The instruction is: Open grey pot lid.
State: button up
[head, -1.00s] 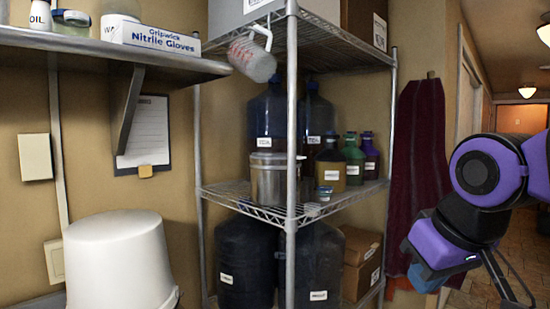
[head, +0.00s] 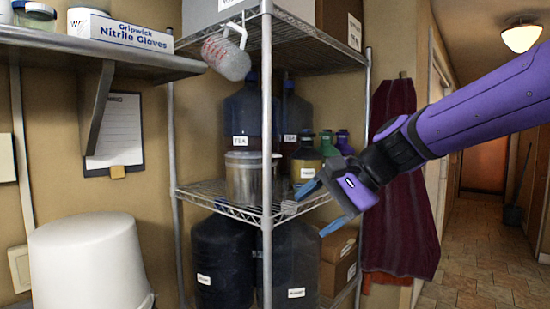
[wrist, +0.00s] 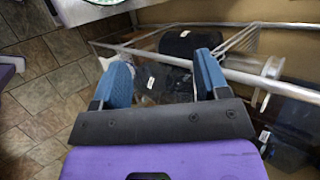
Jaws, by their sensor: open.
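The grey pot (head: 243,180) stands upright on the middle wire shelf, behind the front post, which crosses its right side. Its lid (head: 248,155) sits on top, and I cannot make out a handle. My gripper (head: 316,208) is open and empty, to the right of the pot and slightly lower, in front of the shelf's right side and apart from the pot. In the wrist view the blue fingers of my gripper (wrist: 160,75) are spread with nothing held between them; I cannot tell the pot there.
The wire rack's front post (head: 266,120) stands close by the pot. Dark jugs (head: 246,115) and smaller bottles (head: 307,160) share its shelf. A clear pitcher (head: 228,58) hangs above. A large white bucket (head: 88,258) is at lower left.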

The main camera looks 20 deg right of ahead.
jog(key=w+d+r+m+t+y, duration=0.2)
jog(key=w+m, duration=0.3)
jog(key=w, duration=0.2)
jog(key=w+d+r+m+t+y, duration=0.1)
jog(key=w+r+m+t, duration=0.1)
jog(key=w+m, duration=0.4)
jog(key=m+t+h, duration=0.2)
jog(key=m+t, duration=0.4)
jog(key=m, duration=0.2)
send_near(276, 156)
jog(key=x, duration=1)
jog(key=shift+w+d+f, duration=0.15)
jog(key=shift+w+d, duration=0.05)
jog(key=shift+w, duration=0.35)
grip_shut()
jog(key=shift+r, duration=0.2)
